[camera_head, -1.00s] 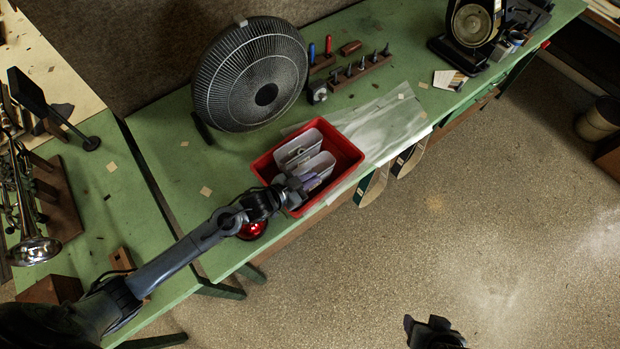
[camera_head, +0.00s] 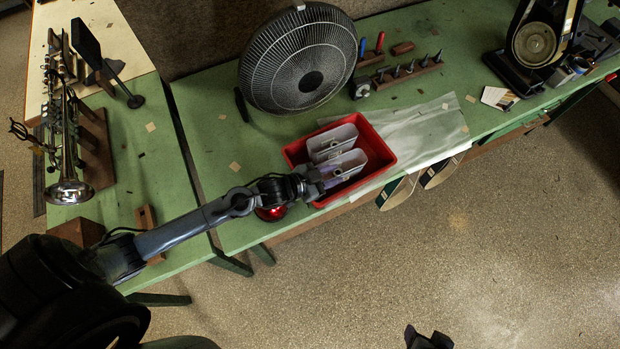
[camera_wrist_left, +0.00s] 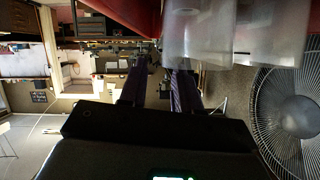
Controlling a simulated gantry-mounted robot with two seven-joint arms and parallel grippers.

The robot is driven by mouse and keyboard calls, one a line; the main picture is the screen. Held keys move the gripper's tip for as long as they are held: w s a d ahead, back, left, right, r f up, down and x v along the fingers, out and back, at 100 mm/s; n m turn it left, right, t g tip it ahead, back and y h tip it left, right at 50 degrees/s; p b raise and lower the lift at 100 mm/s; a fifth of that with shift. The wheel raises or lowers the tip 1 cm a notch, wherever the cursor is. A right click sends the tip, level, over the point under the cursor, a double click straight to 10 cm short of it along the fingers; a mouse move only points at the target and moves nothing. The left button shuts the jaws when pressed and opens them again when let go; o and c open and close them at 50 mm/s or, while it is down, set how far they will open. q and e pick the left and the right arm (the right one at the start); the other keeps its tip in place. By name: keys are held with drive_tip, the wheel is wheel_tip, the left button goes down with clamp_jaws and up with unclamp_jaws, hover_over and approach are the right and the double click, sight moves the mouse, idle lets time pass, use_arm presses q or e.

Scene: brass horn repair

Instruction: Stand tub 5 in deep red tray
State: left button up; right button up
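The deep red tray (camera_head: 382,148) sits near the front edge of the green bench. Two pale, translucent tubs stand side by side in it, a back tub (camera_head: 328,140) and a front tub (camera_head: 347,163). I cannot read any number on either. My left gripper (camera_head: 325,181) is at the tray's front left, close beside the front tub. In the left wrist view its purple fingers (camera_wrist_left: 157,75) are apart with a clear gap, and the tubs (camera_wrist_left: 195,35) hang at the top of the picture. My right gripper (camera_head: 428,338) shows only as a dark shape at the bottom edge.
A large fan (camera_head: 298,62) stands behind the tray. A clear sheet (camera_head: 425,125) lies to its right. A red domed object (camera_head: 270,213) is under my left forearm. A rack of small tools (camera_head: 405,70) is at the back. Bare bench lies left of the tray.

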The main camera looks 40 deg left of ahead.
use_arm(q)
drive_tip(key=s+a+r+n+g+y, duration=0.1)
drive_tip(key=s+r+n+g+y, duration=0.1)
drive_tip(key=s, duration=0.9)
drive_tip(key=s+a+r+n+g+y, duration=0.2)
drive_tip(key=s+g, duration=0.4)
drive_tip(key=s, duration=0.5)
drive_tip(key=shift+a+n+g+y, duration=0.3)
drive_tip(key=shift+n+y, duration=0.3)
drive_tip(key=shift+y, duration=0.3)
wheel_tip(320, 180, up, 14)
drive_tip(key=p, duration=1.4)
drive_tip(key=shift+r, duration=0.15)
